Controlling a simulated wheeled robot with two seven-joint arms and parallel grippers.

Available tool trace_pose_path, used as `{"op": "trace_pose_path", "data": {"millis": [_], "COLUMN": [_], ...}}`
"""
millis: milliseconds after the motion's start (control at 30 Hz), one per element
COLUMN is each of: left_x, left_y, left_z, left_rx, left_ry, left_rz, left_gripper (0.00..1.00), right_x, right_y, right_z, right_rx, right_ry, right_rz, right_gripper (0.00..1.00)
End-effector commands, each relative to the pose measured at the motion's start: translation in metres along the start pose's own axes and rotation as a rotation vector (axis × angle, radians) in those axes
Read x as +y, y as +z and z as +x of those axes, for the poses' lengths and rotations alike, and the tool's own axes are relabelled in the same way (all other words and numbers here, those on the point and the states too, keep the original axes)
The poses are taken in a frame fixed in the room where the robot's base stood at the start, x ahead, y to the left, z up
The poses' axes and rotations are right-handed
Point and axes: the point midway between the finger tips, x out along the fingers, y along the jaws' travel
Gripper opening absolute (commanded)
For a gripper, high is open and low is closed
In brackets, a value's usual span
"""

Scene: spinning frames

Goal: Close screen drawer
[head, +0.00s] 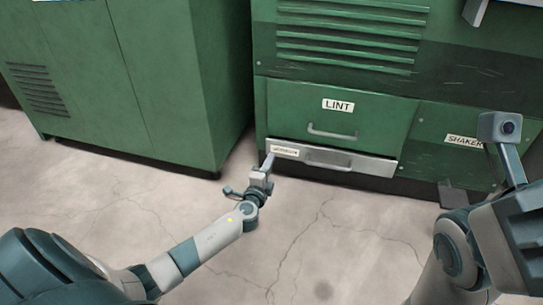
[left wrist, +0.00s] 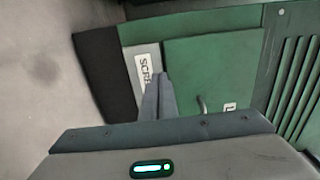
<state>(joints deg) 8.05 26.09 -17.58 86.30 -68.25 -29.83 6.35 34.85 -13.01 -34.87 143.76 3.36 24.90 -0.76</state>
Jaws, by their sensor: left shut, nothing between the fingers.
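The screen drawer (head: 372,164) is the low, pale metal drawer under the green LINT drawer (head: 375,115). It has a bar handle, and its front appears to stand out a little from the green cabinet. Its label (head: 284,151) is near its left end. My left gripper (head: 268,161) is shut and empty at the drawer's left end, close to the label; I cannot tell if it touches. In the left wrist view the shut fingers (left wrist: 158,98) overlap the drawer front (left wrist: 143,62) and hide part of its label. My right arm is at the right, its fingers unclear.
Another green cabinet (head: 120,80) stands at the left, with a narrow gap between it and the drawer cabinet. A SHAKER panel (head: 440,130) is right of the drawers. The cracked concrete floor (head: 310,240) in front is clear.

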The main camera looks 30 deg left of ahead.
Motion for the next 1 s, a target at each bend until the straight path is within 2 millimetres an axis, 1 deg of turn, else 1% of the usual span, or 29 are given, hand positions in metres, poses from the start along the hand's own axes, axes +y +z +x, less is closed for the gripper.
{"op": "trace_pose_path", "data": {"millis": [200,300,400,600,1000], "left_x": [-0.002,-0.001,-0.001,0.0,0.0], "left_y": [0.0,0.0,0.0,0.001,0.0], "left_z": [-0.034,-0.047,-0.056,-0.064,-0.063], "left_rx": [-0.001,-0.001,-0.001,-0.002,-0.001], "left_ry": [0.002,0.002,0.001,0.0,0.0], "left_rz": [-0.001,-0.001,-0.001,0.0,0.0], "left_gripper": [0.0,0.0,0.0,0.0,0.0], "right_x": [0.001,0.002,0.003,0.005,0.006], "right_y": [0.002,0.004,0.005,0.007,0.006], "right_z": [0.008,0.008,0.007,0.005,0.004], "right_rx": [0.005,-0.001,-0.011,-0.021,-0.023], "right_ry": [0.0,0.004,0.008,0.013,0.014], "right_rz": [0.0,-0.002,-0.006,-0.014,-0.018], "right_gripper": [0.39,0.39,0.39,0.39,0.39]}}
